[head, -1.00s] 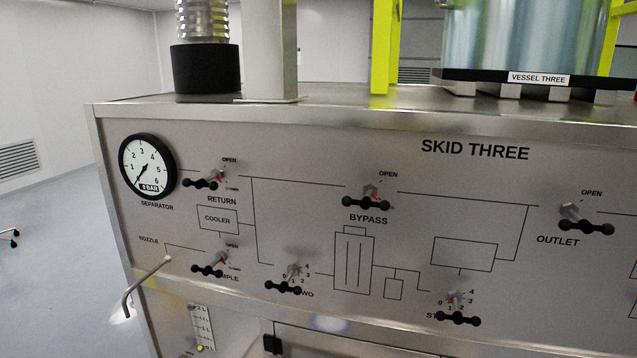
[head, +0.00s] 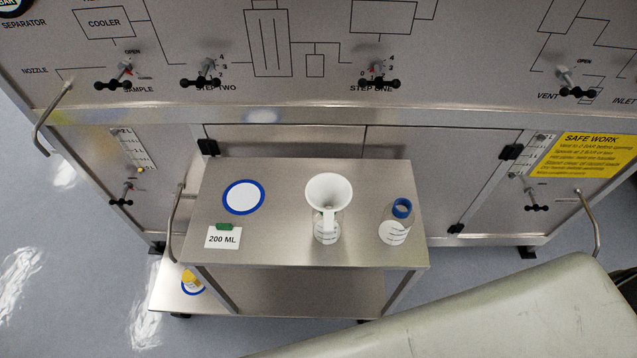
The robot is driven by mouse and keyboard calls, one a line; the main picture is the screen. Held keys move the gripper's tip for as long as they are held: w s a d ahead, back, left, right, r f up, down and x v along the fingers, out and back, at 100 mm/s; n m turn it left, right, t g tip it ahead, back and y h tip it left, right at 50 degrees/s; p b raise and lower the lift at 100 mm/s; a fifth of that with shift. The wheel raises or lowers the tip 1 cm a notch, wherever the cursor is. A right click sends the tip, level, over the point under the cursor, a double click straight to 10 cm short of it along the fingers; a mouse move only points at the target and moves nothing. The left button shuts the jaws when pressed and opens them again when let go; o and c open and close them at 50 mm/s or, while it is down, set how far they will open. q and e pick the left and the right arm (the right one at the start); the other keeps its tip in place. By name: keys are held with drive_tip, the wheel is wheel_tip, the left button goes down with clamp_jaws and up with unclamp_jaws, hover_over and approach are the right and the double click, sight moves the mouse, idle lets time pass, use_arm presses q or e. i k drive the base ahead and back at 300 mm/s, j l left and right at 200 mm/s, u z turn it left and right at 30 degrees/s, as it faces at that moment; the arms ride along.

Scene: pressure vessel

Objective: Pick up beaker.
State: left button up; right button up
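A clear vessel with dark graduation marks (head: 326,232) stands on the top of a steel cart (head: 290,255), with a wide white funnel-like top (head: 328,190) over it. To its right stands a clear vessel with marks and a blue neck ring (head: 395,232). I cannot tell for sure which of these is the beaker. Both stand upright and apart from each other. Neither of my grippers shows in the head view.
The cart top also holds a blue-rimmed white disc (head: 243,197) and a "200 ML" card (head: 223,238). A yellow object (head: 188,279) is on the low shelf at left. The skid panel (head: 330,85) with valve handles rises behind. A pale grey surface fills the lower right.

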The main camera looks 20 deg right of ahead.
sight(185, 276)
drive_tip(key=u, duration=1)
